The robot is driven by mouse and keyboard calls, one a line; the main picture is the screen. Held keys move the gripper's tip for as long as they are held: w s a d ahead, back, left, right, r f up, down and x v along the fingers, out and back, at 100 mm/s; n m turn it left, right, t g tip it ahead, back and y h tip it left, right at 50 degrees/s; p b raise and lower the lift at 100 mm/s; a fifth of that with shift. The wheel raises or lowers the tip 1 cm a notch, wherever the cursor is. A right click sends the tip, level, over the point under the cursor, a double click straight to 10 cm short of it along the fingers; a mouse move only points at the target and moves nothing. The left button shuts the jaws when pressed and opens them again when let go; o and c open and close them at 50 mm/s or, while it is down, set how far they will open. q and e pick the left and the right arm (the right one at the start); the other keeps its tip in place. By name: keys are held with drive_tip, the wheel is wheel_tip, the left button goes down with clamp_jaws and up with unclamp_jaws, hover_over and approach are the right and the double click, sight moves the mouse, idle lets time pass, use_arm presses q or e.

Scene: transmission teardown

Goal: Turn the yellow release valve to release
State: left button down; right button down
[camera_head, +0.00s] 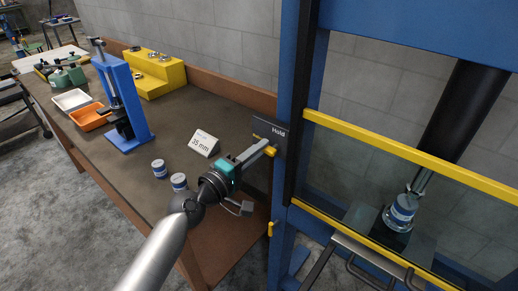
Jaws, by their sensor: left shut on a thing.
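The yellow release valve (271,151) is on the blue press frame (291,110), beside a dark plate marked "Hold" (279,130). My left gripper (264,148) reaches in from the left over the bench and is shut on the yellow release valve. The fingers hide part of the valve. My right gripper is not in view.
The blue press has a clear guard with yellow rails (410,158); a black ram stands over a blue-and-white part (403,212). On the bench (190,125) are a "35 mm" card (204,143), two small cans (160,168), a blue arbor press (122,95) and trays (90,116).

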use_arm(q)
drive_tip(key=shift+f+n, duration=0.1)
drive_tip(key=shift+n, duration=0.4)
drive_tip(key=c, duration=0.8)
unclamp_jaws()
drive_tip(key=shift+c, duration=0.2)
drive_tip(key=b+v, duration=0.2)
drive_tip(key=v, duration=1.3)
